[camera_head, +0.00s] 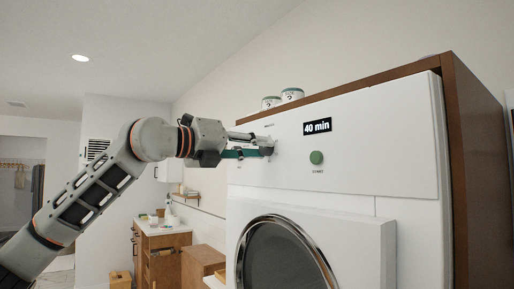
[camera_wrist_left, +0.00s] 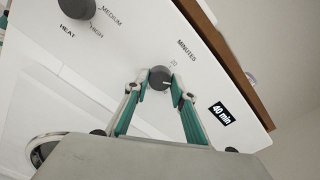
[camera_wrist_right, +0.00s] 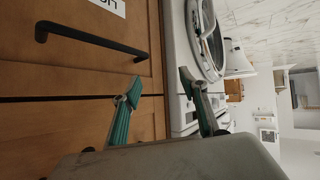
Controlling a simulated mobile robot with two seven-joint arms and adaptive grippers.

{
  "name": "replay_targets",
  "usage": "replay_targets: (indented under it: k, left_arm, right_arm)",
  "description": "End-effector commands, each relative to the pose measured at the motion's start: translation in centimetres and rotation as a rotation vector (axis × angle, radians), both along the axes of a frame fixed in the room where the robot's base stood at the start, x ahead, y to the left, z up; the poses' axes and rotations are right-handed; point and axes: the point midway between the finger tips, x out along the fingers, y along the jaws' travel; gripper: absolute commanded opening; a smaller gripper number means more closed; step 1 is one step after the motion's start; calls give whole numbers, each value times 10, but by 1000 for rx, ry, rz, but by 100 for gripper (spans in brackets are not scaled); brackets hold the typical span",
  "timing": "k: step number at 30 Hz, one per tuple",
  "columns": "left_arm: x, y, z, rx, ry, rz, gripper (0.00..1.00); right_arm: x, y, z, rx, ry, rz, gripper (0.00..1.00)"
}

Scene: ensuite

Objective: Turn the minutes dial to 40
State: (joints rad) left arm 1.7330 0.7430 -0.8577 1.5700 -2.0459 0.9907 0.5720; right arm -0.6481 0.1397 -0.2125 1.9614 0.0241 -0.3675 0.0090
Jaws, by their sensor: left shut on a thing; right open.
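The minutes dial (camera_wrist_left: 159,78) is a dark round knob on the white machine's panel, under the printed word MINUTES in the left wrist view. My left gripper (camera_wrist_left: 160,84) is shut on it, one finger on each side. In the head view the left gripper (camera_head: 268,147) is at the panel and hides most of the dial. The display (camera_head: 317,127) reads "40 min", and it also shows in the left wrist view (camera_wrist_left: 221,113). My right gripper (camera_wrist_right: 162,85) is open and empty in front of a wooden cabinet.
A green start button (camera_head: 316,158) is right of the dial, below the display. The heat dial (camera_wrist_left: 76,8) is at the upper left of the left wrist view. A black cabinet handle (camera_wrist_right: 90,40) is near the right gripper. Two jars (camera_head: 292,95) stand on top of the machine.

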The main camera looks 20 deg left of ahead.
Motion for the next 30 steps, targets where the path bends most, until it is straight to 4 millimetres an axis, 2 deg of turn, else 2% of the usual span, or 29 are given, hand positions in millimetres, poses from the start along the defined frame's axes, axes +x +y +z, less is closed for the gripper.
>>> replay_targets:
  k: [20,21,22,30]
  left_arm:
    - [0,-1,-3,46,-29,-2,3]
    - [0,-1,-3,46,-29,-2,35]
    - [0,-1,-3,46,-29,-2,42]
    - [0,-1,-1,44,-33,-1,42]
  right_arm:
    - [0,0,0,0,1,0,43]
    - [0,0,0,0,1,0,43]
    - [0,0,0,0,1,0,43]
    - [0,0,1,0,-1,0,43]
